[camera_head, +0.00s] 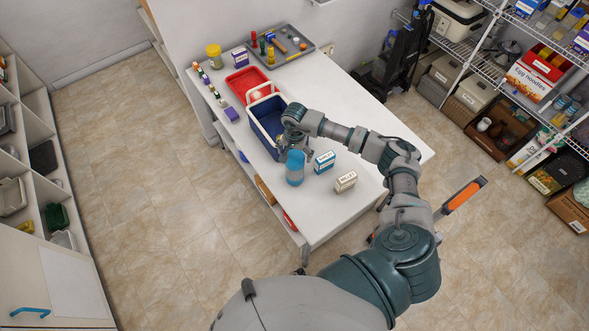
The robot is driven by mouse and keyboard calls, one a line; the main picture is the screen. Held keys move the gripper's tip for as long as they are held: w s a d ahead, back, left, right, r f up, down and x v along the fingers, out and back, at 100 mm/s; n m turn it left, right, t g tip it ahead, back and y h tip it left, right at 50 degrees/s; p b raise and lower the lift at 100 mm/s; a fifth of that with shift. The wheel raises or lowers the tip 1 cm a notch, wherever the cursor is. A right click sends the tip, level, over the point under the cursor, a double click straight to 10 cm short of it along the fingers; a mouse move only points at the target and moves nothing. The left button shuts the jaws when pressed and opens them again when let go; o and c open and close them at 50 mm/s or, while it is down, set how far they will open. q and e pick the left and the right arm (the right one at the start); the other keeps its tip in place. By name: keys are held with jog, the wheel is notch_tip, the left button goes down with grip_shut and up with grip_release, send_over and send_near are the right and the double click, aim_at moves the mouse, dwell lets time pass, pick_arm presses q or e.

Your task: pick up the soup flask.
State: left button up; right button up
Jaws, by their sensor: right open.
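The soup flask appears to be the blue cylinder (295,174) with a lighter top, standing upright on the white table near its front left edge. My right arm reaches over the table from the right. My right gripper (283,149) is open, just above and behind the blue cylinder, by the near end of the blue basket. The wrist hides part of the gripper, and I cannot tell whether the fingers touch the cylinder. My left gripper is not in view.
A blue and white basket (267,132) stands close to the gripper. A blue-white box (324,162) and a cream box (345,182) stand right of the cylinder. Behind are a red tray (240,80) and a grey tray (295,56) with small items. The table's right part is clear.

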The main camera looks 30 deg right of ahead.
aim_at(295, 171)
jog(key=shift+s+f, duration=0.2)
jog(key=shift+f, duration=0.45)
notch_tip(295, 171, down, 4)
jog(key=shift+s+a+r+p, duration=0.1)
jog(key=shift+r+p, duration=0.05)
jog(key=shift+p, duration=0.6)
jog(key=shift+f, duration=0.3)
jog(key=c, duration=1.4)
jog(key=shift+s, duration=0.1)
jog(key=c, duration=0.3)
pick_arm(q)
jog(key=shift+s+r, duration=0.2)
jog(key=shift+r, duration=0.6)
pick_arm(e)
jog(key=shift+s, duration=0.1)
jog(key=shift+c, duration=0.2)
jog(key=shift+a, duration=0.1)
